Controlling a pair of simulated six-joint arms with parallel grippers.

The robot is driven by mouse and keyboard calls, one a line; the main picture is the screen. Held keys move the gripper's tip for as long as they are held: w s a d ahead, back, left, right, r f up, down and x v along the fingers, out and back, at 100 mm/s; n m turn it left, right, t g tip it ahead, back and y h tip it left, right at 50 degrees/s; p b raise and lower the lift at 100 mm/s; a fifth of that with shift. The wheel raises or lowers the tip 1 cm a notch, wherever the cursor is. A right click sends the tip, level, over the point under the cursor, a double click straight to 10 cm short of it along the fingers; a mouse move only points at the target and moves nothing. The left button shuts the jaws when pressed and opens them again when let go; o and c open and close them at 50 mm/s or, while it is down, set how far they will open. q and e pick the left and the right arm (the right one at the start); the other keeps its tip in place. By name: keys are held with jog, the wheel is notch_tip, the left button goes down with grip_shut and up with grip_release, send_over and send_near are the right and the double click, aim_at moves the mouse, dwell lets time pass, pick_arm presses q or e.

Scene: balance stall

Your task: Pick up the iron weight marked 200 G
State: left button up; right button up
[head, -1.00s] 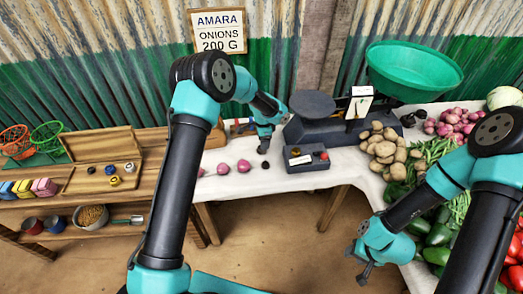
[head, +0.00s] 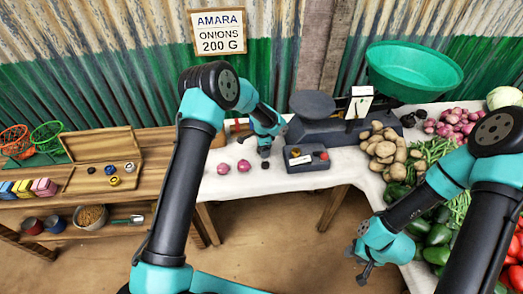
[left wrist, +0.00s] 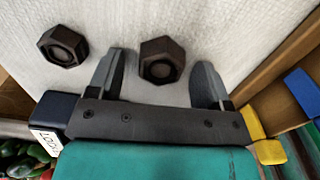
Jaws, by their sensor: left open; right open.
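Two dark, hexagonal iron weights show in the left wrist view. One weight (left wrist: 161,60) stands between the spread fingers of my left gripper (left wrist: 160,82), with room on both sides. The other weight (left wrist: 62,46) stands outside the left finger. No marking is readable on either, so I cannot tell which is 200 G. In the head view a small dark weight (head: 265,166) shows on the white cloth just below my left gripper (head: 264,153), which is open and empty. My right gripper (head: 366,270) is open and empty at lower right, away from the weights.
Pink onions (head: 244,166) lie left of the gripper. A dark box (head: 306,164) with a red button is close on its right, with the scale (head: 325,131) behind. Potatoes (head: 384,148) lie further right. A sign (head: 217,32) reads "AMARA ONIONS 200 G".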

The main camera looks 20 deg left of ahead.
pick_arm(q)
jog(key=shift+c, duration=0.2)
jog(key=c, duration=1.2)
jog(key=shift+r, duration=0.15)
jog(key=shift+r, duration=0.55)
notch_tip(320, 180, up, 2)
jog(key=shift+r, duration=0.1)
jog(key=s+d, duration=0.1)
jog(key=s, duration=0.4)
jog(key=s+d+r, duration=0.1)
jog(key=s+d, duration=0.1)
jog(key=s, duration=0.3)
jog(key=s+d, duration=0.1)
jog(key=s, duration=0.4)
jog(key=shift+s+d+r, duration=0.15)
jog(key=shift+s+r, duration=0.05)
